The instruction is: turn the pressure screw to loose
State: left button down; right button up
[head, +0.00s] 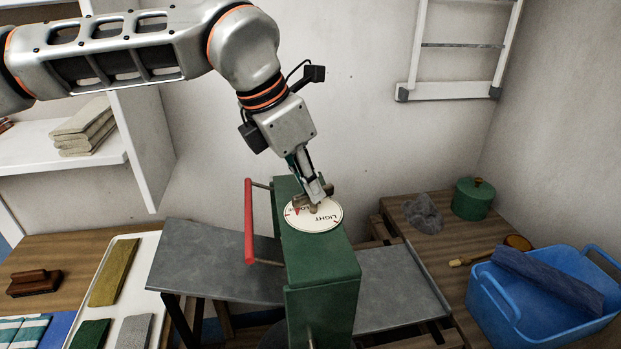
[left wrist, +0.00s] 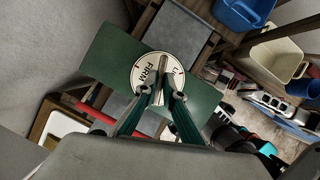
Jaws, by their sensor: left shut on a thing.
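A green press box (head: 322,265) stands in the middle of the head view, with a round cream dial (head: 325,221) on its top. The dial reads LIGHT, with other lettering partly hidden, and a small red mark shows near that lettering. In the left wrist view the dial (left wrist: 147,84) shows FIRM and part of LIGHT. The pressure screw's brownish bar handle (head: 328,189) sits over the dial; it also shows in the left wrist view (left wrist: 162,68). My left gripper (head: 317,196) comes down from above, shut on this handle. My right gripper is out of view.
A red bar handle (head: 249,222) sticks out on the press's left side. Grey metal plates (head: 205,262) extend both sides. A white tray with cloths (head: 134,300) is at left. A blue tub (head: 500,305), green tin (head: 473,200) and grey cloth (head: 423,213) are at right.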

pick_arm(q)
jog(key=m+g+p, duration=0.1)
jog(key=m, duration=0.1)
jog(key=shift+w+r+m+p, duration=0.1)
jog(key=shift+r+m+p, duration=0.05)
jog(key=shift+m+p, duration=0.25)
jog(key=shift+m, duration=0.5)
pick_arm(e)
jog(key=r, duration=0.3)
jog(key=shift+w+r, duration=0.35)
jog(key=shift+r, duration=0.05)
pick_arm(q)
jog(key=shift+g+h+p, duration=0.3)
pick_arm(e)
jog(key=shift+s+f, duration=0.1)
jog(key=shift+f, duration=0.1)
pick_arm(q)
jog(key=c, duration=2.2)
grip_release()
jog(key=shift+o, duration=0.2)
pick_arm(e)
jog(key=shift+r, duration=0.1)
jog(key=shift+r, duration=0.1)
pick_arm(q)
jog(key=v, duration=1.1)
jog(key=shift+a+r, duration=0.15)
jog(key=shift+r, duration=0.25)
